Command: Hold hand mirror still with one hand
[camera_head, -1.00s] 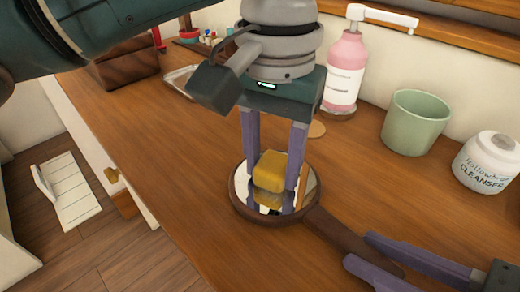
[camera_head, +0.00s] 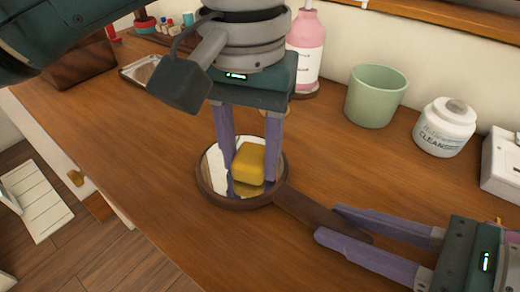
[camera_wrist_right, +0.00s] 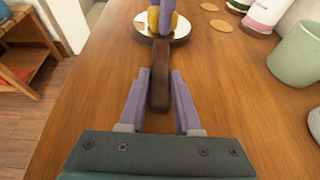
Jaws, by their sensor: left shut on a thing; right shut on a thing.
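The round hand mirror lies glass up on the wooden counter, its dark handle (camera_head: 300,207) pointing right and toward the front. My right gripper (camera_head: 327,222) is shut on the handle, one finger on each side. In the right wrist view the handle (camera_wrist_right: 160,75) runs between the fingers (camera_wrist_right: 160,90). My left gripper (camera_head: 251,178) points down over the glass and is shut on a yellow block (camera_head: 249,162). The block is at the glass and is reflected in it. I cannot tell whether it presses on the glass.
Along the back stand a pink pump bottle (camera_head: 306,45), a green cup (camera_head: 376,96), a white cleanser jar (camera_head: 445,128) and a white box (camera_head: 503,165). A metal tray (camera_head: 147,70) lies at the back left. The counter's front edge is at the left, with bare wood before the mirror.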

